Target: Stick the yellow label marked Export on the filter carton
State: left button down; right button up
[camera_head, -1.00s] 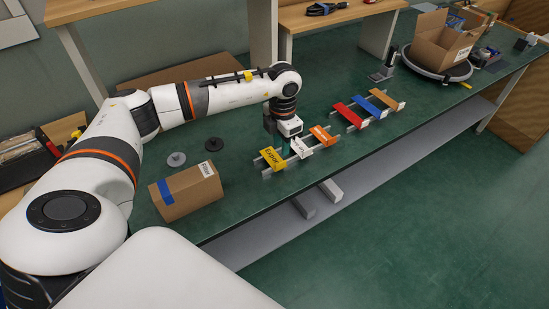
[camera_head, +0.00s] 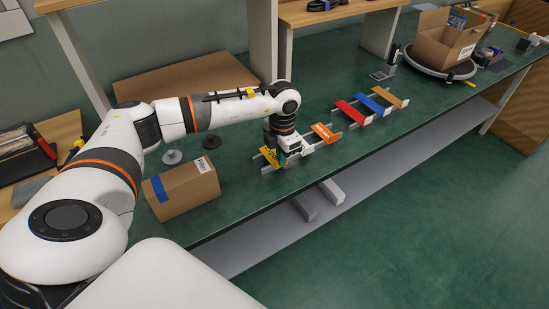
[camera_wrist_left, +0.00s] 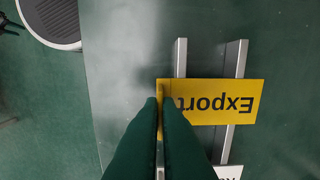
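The yellow Export label (camera_head: 268,155) lies across the rails of the near rack and is partly hidden by my left gripper (camera_head: 281,156) in the head view. In the left wrist view the label (camera_wrist_left: 225,102) appears upside down, still over the two rails. The green fingertips of my left gripper (camera_wrist_left: 160,100) are close together, one on each side of the label's left end, with a thin yellow strip between them. The filter carton (camera_head: 190,192) is a closed brown box with blue tape and a white sticker, standing left of the rack. My right gripper is out of view.
A white label (camera_head: 306,148) and an orange label (camera_head: 325,132) lie beside the yellow one. A second rack holds red (camera_head: 352,112), blue (camera_head: 374,104) and tan labels. Two discs (camera_head: 172,157) lie behind the carton. The bench edge is close in front.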

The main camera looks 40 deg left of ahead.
pick_arm(q)
jog(key=shift+r, duration=0.1)
jog(key=shift+r+p, duration=2.7)
jog(key=shift+r, duration=1.25)
